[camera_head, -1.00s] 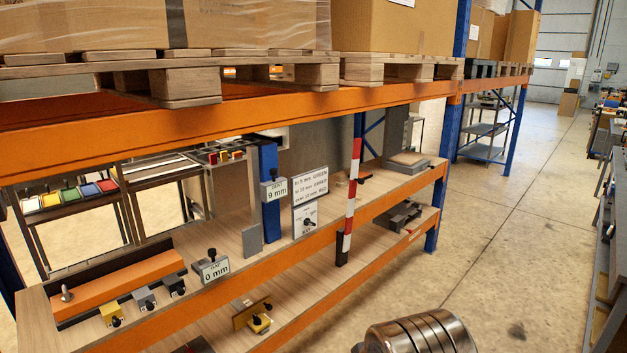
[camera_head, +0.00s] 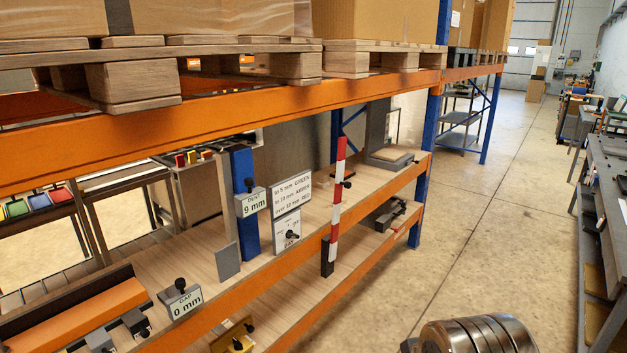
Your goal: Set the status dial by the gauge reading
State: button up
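The status dial (camera_head: 287,231) is a white plate with a black knob, mounted on the shelf's front side below a white rule sign (camera_head: 291,193). The sign reads "to 5 mm GREEN", an AMBER line, and "over ... mm RED"; its smaller figures are hard to read. Left of it, the dent gauge (camera_head: 252,203) reads "DENT 9 mm" in front of a blue post. The gap gauge (camera_head: 182,303) reads "GAP 0 mm" and stands lower left, with a black knob on top. The dial's pointer direction is too small to tell. My gripper is not in view.
An orange rack beam (camera_head: 215,133) runs above the wooden shelf, with pallets and boxes on top. A red-and-white striped post (camera_head: 337,200) stands right of the dial. An orange bar (camera_head: 72,316) and small blocks lie lower left. The floor (camera_head: 480,230) at right is open.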

aim_at(289, 234)
jog(key=z, duration=0.15)
jog(key=i, duration=1.35)
jog(key=u, duration=0.65)
